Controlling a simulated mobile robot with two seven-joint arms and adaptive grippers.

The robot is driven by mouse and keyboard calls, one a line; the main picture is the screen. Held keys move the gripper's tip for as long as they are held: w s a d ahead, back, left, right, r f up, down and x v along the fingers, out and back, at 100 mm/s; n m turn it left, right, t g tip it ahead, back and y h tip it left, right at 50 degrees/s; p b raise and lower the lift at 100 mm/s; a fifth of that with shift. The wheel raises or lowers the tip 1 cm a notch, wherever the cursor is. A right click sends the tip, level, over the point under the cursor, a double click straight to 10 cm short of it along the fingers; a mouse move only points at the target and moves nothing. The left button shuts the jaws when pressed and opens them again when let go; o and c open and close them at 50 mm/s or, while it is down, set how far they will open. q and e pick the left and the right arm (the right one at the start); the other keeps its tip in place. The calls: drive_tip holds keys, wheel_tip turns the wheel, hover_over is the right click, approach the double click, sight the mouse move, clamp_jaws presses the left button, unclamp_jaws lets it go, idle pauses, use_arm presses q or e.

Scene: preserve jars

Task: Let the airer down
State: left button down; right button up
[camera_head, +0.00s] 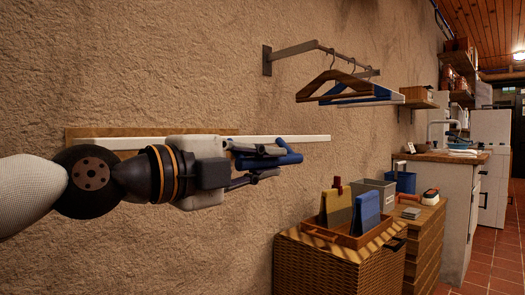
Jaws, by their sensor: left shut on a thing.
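The airer (312,139) shows as a long white bar, folded flat against a wooden board (90,132) on the rough plaster wall at the left. My left arm reaches in from the left, in front of the bar, and hides part of it. My left gripper (277,163) is shut on a blue bar-like part (291,158) just in front of the airer's white bar. The fingers hide how this part joins the airer. My right gripper is not in view.
A wall rail (298,49) with several hangers (340,80) juts out to the right. Below it stands a wicker chest (330,268) with a wooden tray (318,234) holding upright folders. A drawer unit and counter (440,156) follow; tiled floor lies right.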

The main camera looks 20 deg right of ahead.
use_arm(q)
drive_tip(key=shift+f, duration=0.8)
drive_tip(key=c, duration=1.6)
unclamp_jaws()
drive_tip(key=shift+o, duration=0.2)
drive_tip(key=shift+a+r, duration=0.2)
drive_tip(key=v, duration=1.1)
drive_tip(key=shift+a, duration=0.25)
drive_tip(key=shift+s, duration=0.15)
